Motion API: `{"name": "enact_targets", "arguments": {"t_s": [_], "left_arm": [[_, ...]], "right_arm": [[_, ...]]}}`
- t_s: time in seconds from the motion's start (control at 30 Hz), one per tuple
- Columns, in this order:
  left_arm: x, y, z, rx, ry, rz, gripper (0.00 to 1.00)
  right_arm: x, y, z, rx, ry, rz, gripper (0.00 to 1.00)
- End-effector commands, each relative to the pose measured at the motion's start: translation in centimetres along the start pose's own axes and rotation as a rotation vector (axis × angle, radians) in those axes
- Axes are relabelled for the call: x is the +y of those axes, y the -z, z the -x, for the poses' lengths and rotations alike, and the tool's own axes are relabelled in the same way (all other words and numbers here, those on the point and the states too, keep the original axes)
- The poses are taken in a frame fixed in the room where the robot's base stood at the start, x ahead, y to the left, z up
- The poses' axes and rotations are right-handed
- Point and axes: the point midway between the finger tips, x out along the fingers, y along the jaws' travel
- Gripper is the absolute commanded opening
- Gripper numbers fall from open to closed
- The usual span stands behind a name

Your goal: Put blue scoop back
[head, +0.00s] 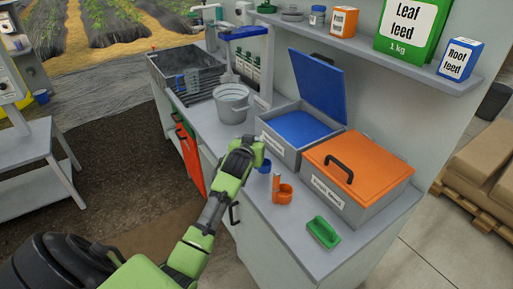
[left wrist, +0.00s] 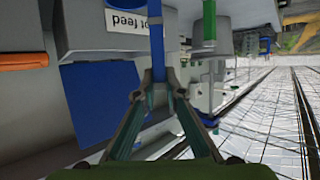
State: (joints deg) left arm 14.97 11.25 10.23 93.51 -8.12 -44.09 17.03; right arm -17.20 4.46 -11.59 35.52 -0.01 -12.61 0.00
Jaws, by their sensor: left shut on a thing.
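The blue scoop (head: 265,166) is in my left gripper (head: 259,153), low over the worktop in front of the open blue bin. Its blue handle (left wrist: 157,45) runs between the fingertips of my left gripper (left wrist: 157,82) in the left wrist view. The jaws are shut on it. Much of the scoop is hidden by the gripper in the head view, and I cannot tell whether it touches the worktop. The grey bin (head: 278,148) has its blue lid (head: 320,85) raised and blue contents (head: 303,127) inside. My right gripper is not in view.
A bin with a shut orange lid (head: 375,168) stands right of the blue one. A metal bucket (head: 233,103) and a sink (head: 180,75) are farther left.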

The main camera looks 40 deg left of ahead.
Motion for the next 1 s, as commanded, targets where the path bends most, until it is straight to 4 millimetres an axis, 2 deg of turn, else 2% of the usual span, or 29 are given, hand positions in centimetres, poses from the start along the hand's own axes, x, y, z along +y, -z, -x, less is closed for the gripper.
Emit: {"name": "enact_targets", "arguments": {"t_s": [0.13, 0.33, 0.73, 0.77, 0.8, 1.0], "left_arm": [[0.1, -0.6, -1.1, -0.001, 0.0, -0.002, 0.0], [0.1, -3.0, -1.9, -0.002, 0.0, -0.002, 0.0], [0.1, -3.7, -2.2, 0.0, 0.0, -0.001, 0.0], [0.1, -3.7, -2.2, -0.001, 0.0, -0.001, 0.15], [0.1, -3.6, -2.1, -0.001, 0.0, -0.001, 0.25], [0.1, -3.6, -2.1, -0.001, 0.0, -0.001, 0.27]], "right_arm": [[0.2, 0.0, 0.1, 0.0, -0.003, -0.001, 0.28], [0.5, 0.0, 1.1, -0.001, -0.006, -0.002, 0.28], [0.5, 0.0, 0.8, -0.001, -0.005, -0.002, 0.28], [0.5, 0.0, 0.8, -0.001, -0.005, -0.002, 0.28], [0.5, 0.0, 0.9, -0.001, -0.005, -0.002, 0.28], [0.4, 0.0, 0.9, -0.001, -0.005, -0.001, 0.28]]}}
